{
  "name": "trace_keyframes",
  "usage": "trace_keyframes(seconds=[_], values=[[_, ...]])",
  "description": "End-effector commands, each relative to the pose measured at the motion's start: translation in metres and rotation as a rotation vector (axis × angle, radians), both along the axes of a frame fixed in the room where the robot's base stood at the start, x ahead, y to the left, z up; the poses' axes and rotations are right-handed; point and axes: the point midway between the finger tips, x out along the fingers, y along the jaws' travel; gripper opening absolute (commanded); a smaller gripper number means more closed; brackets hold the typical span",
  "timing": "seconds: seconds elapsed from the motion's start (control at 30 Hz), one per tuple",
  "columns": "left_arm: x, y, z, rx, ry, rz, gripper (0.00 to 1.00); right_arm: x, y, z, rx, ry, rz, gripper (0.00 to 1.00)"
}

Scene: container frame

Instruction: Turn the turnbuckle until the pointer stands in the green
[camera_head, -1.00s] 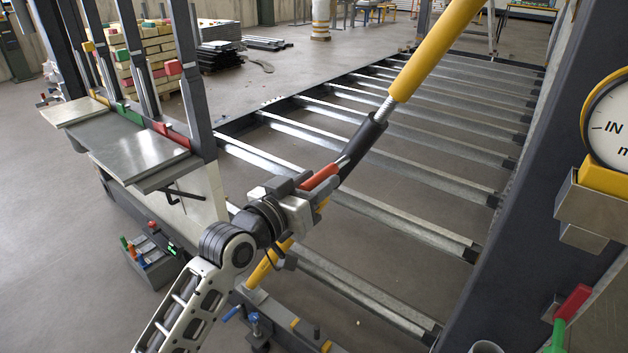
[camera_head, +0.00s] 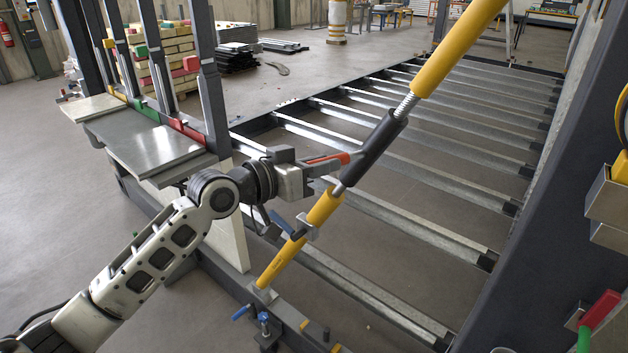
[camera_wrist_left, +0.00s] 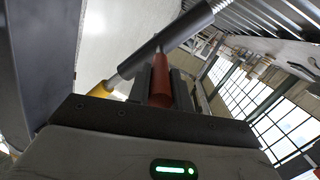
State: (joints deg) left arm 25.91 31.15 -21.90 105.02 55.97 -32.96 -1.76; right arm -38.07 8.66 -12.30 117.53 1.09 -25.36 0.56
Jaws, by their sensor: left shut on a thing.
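The turnbuckle has a dark sleeve (camera_head: 374,150) on a threaded rod between an upper yellow tube (camera_head: 455,50) and a lower yellow tube (camera_head: 318,215), all slanting up to the right. A red handle (camera_head: 338,157) sticks out to the left of the sleeve. My left gripper (camera_head: 312,170) is shut on this handle. In the left wrist view the red handle (camera_wrist_left: 160,82) stands between the dark jaws, with the sleeve (camera_wrist_left: 186,26) beyond it. A dial's yellow mount (camera_head: 621,168) is cut off at the right edge; no pointer is readable. My right gripper is not in view.
A grey plate (camera_head: 150,142) with yellow, green and red (camera_head: 188,131) parts behind it lies left of my wrist, by upright posts. Metal crossbars (camera_head: 420,220) span the floor frame. A dark post (camera_head: 530,240) and a red-and-green lever (camera_head: 600,308) are at right.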

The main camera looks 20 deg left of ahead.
Motion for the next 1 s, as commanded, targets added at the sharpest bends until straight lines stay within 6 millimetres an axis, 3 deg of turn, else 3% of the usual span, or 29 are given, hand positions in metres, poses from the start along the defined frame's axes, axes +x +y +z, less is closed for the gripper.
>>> trace_keyframes(seconds=[0.03, 0.13, 0.73, 0.77, 0.8, 0.83, 1.0], values=[[0.004, 0.004, -0.002, 0.013, 0.005, -0.024, 0.00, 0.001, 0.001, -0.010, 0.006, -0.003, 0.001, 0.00], [0.009, 0.009, 0.000, 0.023, 0.036, -0.076, 0.00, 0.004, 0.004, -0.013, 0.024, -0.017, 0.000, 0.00], [0.016, 0.017, 0.012, 0.038, 0.092, -0.180, 0.00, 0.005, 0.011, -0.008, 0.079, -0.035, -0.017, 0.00], [0.016, 0.017, 0.012, 0.038, 0.092, -0.180, 0.26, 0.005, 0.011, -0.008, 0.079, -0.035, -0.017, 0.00], [0.016, 0.017, 0.012, 0.038, 0.092, -0.180, 0.38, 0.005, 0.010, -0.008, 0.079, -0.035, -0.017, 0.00], [0.016, 0.017, 0.012, 0.038, 0.092, -0.180, 0.42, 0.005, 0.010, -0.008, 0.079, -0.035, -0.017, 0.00], [0.016, 0.018, 0.012, 0.038, 0.093, -0.179, 0.42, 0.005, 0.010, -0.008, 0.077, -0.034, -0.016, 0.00]])
